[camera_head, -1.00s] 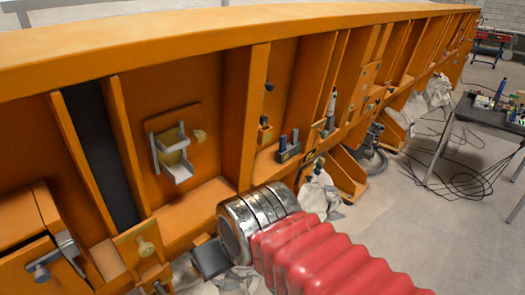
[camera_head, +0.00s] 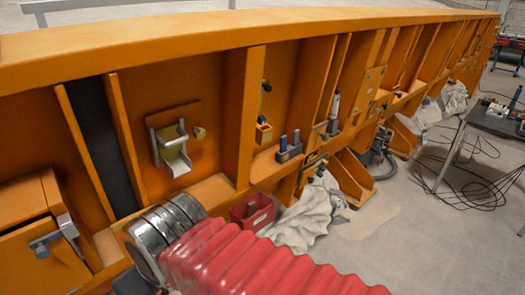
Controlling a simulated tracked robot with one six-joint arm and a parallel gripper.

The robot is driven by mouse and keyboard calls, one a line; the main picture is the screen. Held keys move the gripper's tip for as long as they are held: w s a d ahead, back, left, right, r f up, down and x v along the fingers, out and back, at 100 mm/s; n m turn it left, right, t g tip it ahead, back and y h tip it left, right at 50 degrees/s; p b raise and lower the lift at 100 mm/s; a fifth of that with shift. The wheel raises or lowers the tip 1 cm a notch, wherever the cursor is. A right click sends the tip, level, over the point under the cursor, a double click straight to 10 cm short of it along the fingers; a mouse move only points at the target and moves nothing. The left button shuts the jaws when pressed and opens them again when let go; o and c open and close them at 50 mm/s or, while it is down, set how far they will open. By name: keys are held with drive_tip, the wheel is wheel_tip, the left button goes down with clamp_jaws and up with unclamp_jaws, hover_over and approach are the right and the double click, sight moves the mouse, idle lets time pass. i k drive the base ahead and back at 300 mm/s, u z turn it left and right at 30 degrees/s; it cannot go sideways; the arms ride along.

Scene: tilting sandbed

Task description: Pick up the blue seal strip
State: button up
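I cannot make out a blue seal strip for sure. Two small upright dark-blue pieces (camera_head: 290,140) stand in a grey holder (camera_head: 289,154) on the ledge of the orange frame, right of centre. My arm, with red bellows and metal rings, crosses the lower part of the view, below and left of that holder. A dark part beyond the rings is cut off at the bottom edge. My gripper's fingers do not show, so what they hold is hidden.
The long orange frame (camera_head: 245,112) fills the left and back. A red bin (camera_head: 252,212) and crumpled pale cloth (camera_head: 308,217) lie below its ledge. A dark table (camera_head: 495,122) stands at right, with black cables (camera_head: 470,165) on the floor. Grey floor (camera_head: 400,225) is open at lower right.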

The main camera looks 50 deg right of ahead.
sight(283, 139)
drive_tip(key=u, duration=0.95)
drive_tip(key=k, duration=1.45)
drive_tip(key=z, duration=1.25)
drive_tip(key=i, duration=0.6)
drive_tip(key=z, duration=0.1)
